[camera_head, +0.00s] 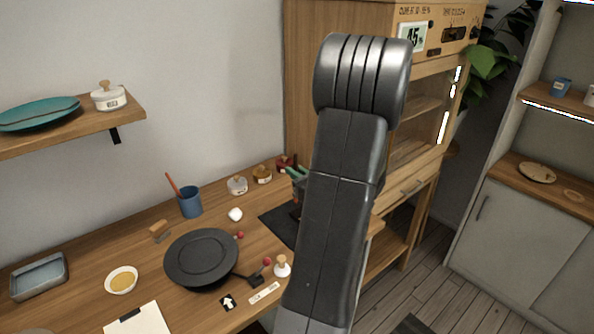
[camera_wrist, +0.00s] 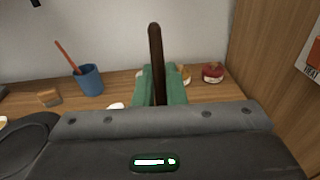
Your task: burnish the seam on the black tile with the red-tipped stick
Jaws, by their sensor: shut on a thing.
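My gripper (camera_wrist: 160,84) has green fingers and is shut on a dark brown stick (camera_wrist: 155,52), which stands up between them in the wrist view. No red tip shows on the part of the stick in view; its other end is hidden. In the head view, my arm hides most of the gripper, and green finger parts (camera_head: 299,172) show at its left edge, over the back right of the table. A dark flat mat (camera_head: 273,223) lies there, partly behind my arm. I cannot make out a black tile or a gold seam.
A black round turntable (camera_head: 200,257) stands on the wooden table, with red balls close by. A blue cup (camera_head: 190,203) holds an orange-red stick. A yellow-filled bowl (camera_head: 121,280), a grey tray (camera_head: 39,277) and small jars (camera_head: 237,185) stand around. A wooden cabinet (camera_head: 300,90) rises behind.

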